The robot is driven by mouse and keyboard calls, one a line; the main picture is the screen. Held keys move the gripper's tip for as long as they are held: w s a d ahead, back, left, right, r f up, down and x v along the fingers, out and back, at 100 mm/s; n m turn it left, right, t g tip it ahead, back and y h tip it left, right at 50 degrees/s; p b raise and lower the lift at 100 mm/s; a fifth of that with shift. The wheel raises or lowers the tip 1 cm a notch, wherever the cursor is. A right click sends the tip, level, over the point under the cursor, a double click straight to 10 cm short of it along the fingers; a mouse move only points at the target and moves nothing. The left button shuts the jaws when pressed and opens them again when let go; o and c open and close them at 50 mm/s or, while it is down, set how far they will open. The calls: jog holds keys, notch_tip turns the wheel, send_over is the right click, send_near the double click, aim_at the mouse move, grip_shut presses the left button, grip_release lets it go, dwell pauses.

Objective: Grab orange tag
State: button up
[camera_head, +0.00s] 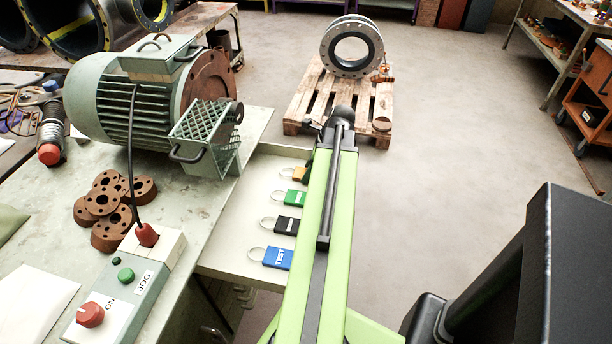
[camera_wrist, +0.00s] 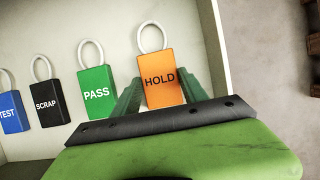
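The orange tag (camera_wrist: 160,88) reads HOLD and has a pale ring at its top. It lies in a pale tray (camera_head: 225,255) at the right end of a row in the wrist view. My gripper (camera_wrist: 160,80) has its two green fingers apart, one on each side of the orange tag. The gaps at the tag's edges are small, and I cannot tell whether the fingers touch it. In the head view the orange tag (camera_head: 307,171) is mostly hidden behind my arm, and my fingertips are not clear there.
Beside it lie a green PASS tag (camera_wrist: 97,93), a black SCRAP tag (camera_wrist: 49,104) and a blue TEST tag (camera_wrist: 11,112). A motor (camera_head: 110,105) and a control box (camera_head: 125,285) stand on the bench at left.

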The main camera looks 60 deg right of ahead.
jog(key=c, duration=0.7)
jog(key=shift+r, duration=0.1)
